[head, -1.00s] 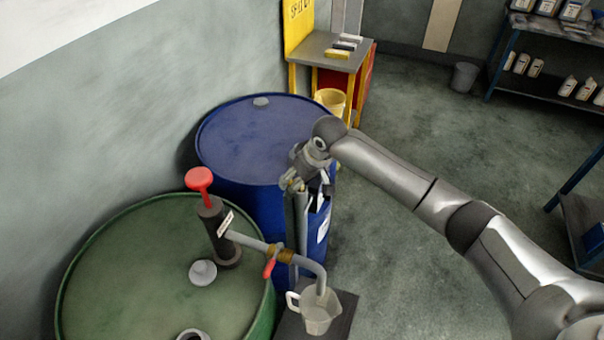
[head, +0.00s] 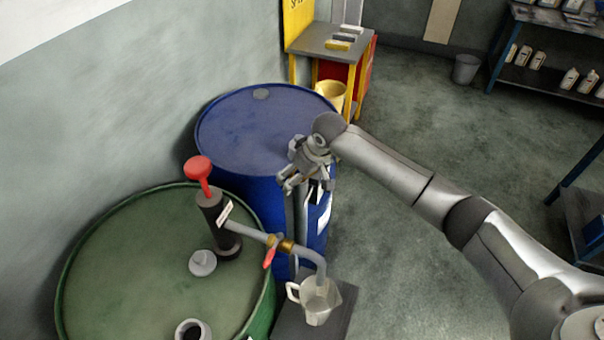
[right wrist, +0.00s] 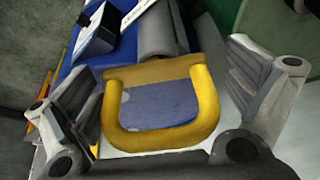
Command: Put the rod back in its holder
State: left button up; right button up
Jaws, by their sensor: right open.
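The rod's yellow U-shaped handle (right wrist: 205,100) shows in the right wrist view, at the top of a grey upright tube (right wrist: 157,32) that looks like the holder. The rod's shaft is hidden, apparently inside the tube. In the head view the grey tube (head: 302,215) stands beside the blue drum, below my right gripper (head: 291,180). My right gripper (right wrist: 155,95) is open, with its fingers on both sides of the handle and apart from it. My left gripper is not in view.
A blue drum (head: 245,140) stands behind the gripper. A green drum (head: 120,270) at lower left carries a pump with a red knob (head: 198,168). Its spout reaches over a clear jug (head: 318,300). A yellow bucket (head: 331,95) is farther back.

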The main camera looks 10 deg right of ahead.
jog(key=v, duration=1.2)
jog(key=shift+f, duration=0.1)
